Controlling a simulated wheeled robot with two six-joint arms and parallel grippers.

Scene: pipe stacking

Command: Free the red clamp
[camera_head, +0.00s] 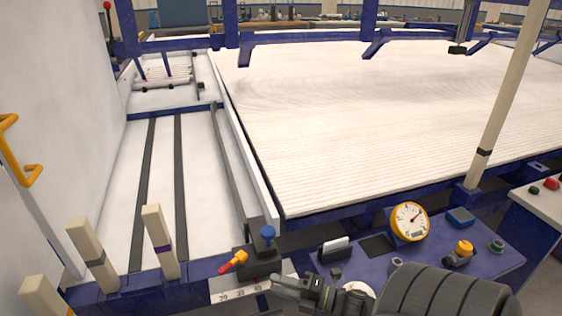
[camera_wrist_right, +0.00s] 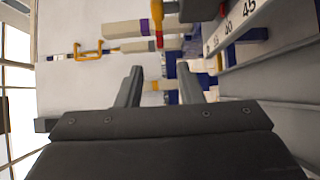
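The red clamp (camera_head: 228,267) is a small lever, red with a yellow part, on the left side of a dark block with a blue knob (camera_head: 267,234). It also shows in the right wrist view (camera_wrist_right: 159,40), beyond and between my fingertips. My right gripper (camera_head: 277,285) is at the bottom of the head view, to the right of and nearer than the clamp, apart from it. In the wrist view its two fingers (camera_wrist_right: 160,70) are spread with nothing held between them. My left gripper is not in view.
A numbered white scale (camera_head: 240,292) lies below the block. Cream posts (camera_head: 160,241) stand to the left. A purple panel with a yellow gauge (camera_head: 409,222) and knobs lies to the right. A large ribbed white bed (camera_head: 390,120) extends behind.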

